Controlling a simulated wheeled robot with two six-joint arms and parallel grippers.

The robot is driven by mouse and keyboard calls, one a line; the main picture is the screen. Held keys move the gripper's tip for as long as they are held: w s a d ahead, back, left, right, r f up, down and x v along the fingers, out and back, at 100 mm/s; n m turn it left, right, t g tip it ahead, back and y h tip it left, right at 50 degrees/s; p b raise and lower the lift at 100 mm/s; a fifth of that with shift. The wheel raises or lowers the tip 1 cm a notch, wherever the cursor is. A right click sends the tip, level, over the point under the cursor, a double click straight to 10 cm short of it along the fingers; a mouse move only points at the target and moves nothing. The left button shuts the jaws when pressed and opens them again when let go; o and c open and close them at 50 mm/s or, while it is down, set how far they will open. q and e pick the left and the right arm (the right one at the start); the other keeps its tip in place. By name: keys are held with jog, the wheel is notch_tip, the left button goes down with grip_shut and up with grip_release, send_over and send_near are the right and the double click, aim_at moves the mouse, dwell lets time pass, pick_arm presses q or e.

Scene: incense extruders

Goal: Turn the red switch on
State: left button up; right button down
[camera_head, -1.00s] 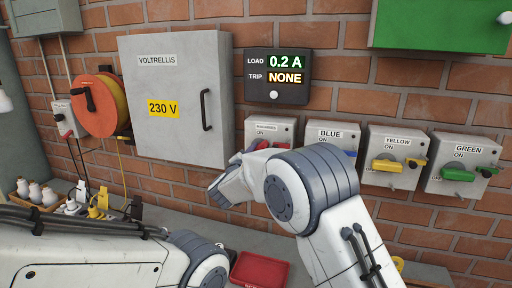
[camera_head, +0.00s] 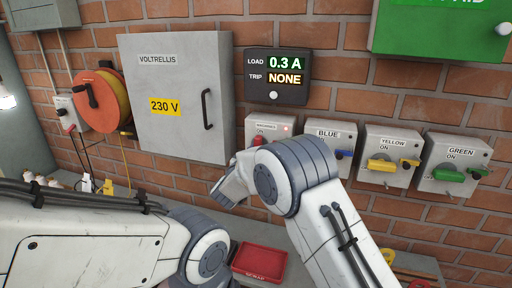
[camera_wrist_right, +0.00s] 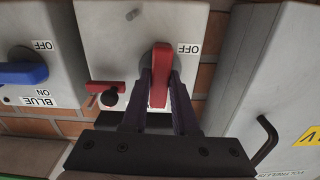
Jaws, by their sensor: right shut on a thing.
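The red switch is on a grey box (camera_head: 262,127) on the brick wall, left of the blue switch; in the head view my right arm covers most of it. In the right wrist view, where labels are upside down, its red handle (camera_wrist_right: 160,75) stands upright in the picture, beside an OFF label. The dark fingers of my right gripper (camera_wrist_right: 161,98) are on both sides of the handle, shut on it. The box's small red tab (camera_wrist_right: 104,88) sits beside the handle. My left arm crosses the lower left of the head view; its gripper is out of sight.
Blue (camera_head: 343,153), yellow (camera_head: 383,165) and green (camera_head: 448,175) switches sit to the right. The meter (camera_head: 277,77) reads 0.3 A, trip NONE. A grey cabinet (camera_head: 180,125) is left. A red tray (camera_head: 260,262) lies on the bench below.

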jog(key=shift+f+n, duration=0.1)
jog(key=shift+n, duration=0.3)
jog(key=c, duration=0.7)
grip_release()
jog(key=b+v, duration=0.3)
jog(key=v, duration=0.7)
jog(key=shift+s, duration=0.3)
